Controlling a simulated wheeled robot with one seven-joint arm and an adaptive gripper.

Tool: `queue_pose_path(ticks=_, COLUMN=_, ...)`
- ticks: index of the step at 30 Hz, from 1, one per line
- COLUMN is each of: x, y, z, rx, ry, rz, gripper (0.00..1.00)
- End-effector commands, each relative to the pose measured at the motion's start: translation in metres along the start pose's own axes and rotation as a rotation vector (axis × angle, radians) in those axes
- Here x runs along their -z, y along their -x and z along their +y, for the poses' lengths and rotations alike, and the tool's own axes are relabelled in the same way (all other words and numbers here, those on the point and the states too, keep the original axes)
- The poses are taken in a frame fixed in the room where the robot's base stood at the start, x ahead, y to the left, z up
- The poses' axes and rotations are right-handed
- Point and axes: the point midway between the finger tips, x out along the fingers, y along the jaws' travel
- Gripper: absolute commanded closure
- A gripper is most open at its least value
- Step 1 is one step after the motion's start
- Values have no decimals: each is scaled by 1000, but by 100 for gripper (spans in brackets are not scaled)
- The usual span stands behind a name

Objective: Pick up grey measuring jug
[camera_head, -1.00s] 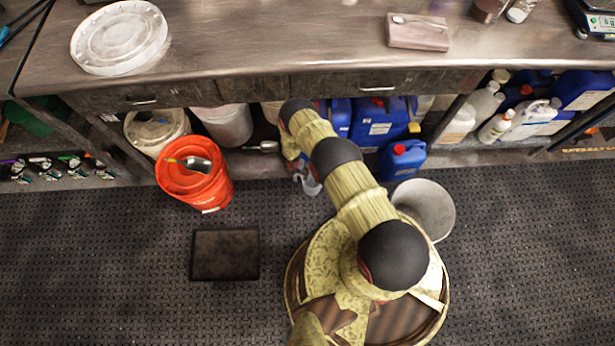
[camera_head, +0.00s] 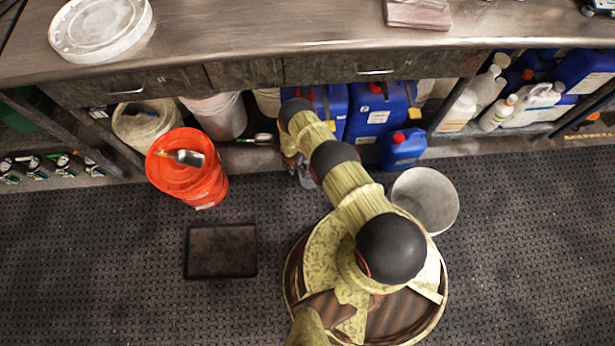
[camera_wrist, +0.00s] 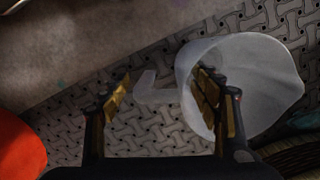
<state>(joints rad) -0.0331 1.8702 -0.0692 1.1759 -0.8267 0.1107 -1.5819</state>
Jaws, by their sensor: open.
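The grey measuring jug (camera_wrist: 268,85) is pale and translucent. In the head view my arm hides most of the jug and the gripper; a small pale part of the jug (camera_head: 306,181) shows beside the arm.
An orange bucket (camera_head: 210,190) with a metal scoop on top stands left of my arm. A black step (camera_head: 221,251) is on the floor. A grey bin (camera_head: 425,199) stands at right.

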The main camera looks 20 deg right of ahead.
Motion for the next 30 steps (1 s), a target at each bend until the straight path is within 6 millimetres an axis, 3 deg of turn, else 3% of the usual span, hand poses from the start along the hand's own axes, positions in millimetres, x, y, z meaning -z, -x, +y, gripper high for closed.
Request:
queue_pose_path(ticks=5, x=0, y=1, z=0, rx=0, ry=0, rz=0, gripper=41)
queue_pose_path(ticks=30, x=-1, y=1, z=2, rx=-3, ry=0, rz=-2, gripper=89)
